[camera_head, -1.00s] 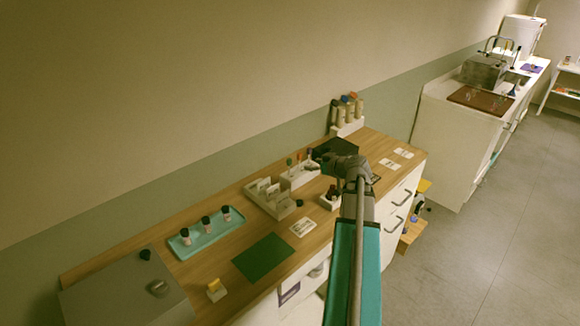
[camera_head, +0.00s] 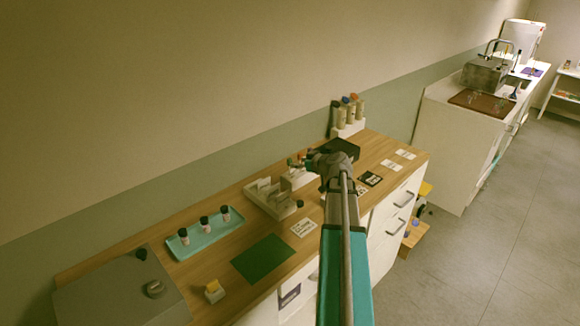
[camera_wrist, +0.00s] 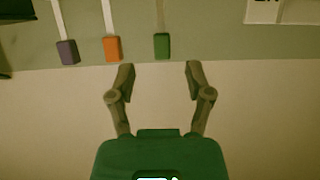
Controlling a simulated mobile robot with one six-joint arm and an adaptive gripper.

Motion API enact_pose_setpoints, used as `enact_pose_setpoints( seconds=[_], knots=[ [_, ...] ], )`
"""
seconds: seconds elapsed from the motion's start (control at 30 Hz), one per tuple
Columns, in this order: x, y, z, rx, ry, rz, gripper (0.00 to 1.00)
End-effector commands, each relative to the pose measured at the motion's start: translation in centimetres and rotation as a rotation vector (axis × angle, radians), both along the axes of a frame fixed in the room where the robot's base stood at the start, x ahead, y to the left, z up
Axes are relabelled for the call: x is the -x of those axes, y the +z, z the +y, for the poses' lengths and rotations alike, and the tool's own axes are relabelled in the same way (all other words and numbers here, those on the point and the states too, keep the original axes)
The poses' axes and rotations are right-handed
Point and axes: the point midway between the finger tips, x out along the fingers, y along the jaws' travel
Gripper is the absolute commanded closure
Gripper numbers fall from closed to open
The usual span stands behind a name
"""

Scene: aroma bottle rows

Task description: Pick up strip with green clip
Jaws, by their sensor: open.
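In the wrist view a pale strip with a green clip (camera_wrist: 162,46) shows at the top, the clip just beyond my fingertips and lined up with the gap between them. An orange clip (camera_wrist: 113,48) and a purple clip (camera_wrist: 68,52) on similar strips are to its left. My gripper (camera_wrist: 160,72) is open, with nothing between its fingers. In the head view my gripper is beside the white strip holder (camera_head: 297,181); my arm hides part of this area, and the clips are too small to tell apart surely.
A white rack with cards (camera_head: 270,198) stands left of the holder. A teal tray (camera_head: 190,247) with dark-capped bottles and a green mat (camera_head: 263,259) lie farther left. Bare wood shows near the counter's right end.

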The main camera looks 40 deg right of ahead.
Motion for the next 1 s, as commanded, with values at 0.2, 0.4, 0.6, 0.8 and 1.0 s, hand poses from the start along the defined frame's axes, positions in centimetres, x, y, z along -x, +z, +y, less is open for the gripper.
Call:
enact_pose_setpoints(
  seconds=[0.2, 0.4, 0.6, 0.8, 1.0],
  knots=[
    [-1.2, -0.3, 0.1, 0.0, 0.0, 0.0, 0.34],
    [-3.5, -0.9, 0.4, 0.0, 0.0, 0.0, 0.34],
    [-4.9, -1.5, 0.5, 0.0, 0.0, 0.0, 0.34],
    [-4.9, -1.4, 0.5, -0.001, -0.001, 0.0, 0.34],
    [-4.9, -1.4, 0.5, 0.0, -0.002, 0.0, 0.34]
  ],
)
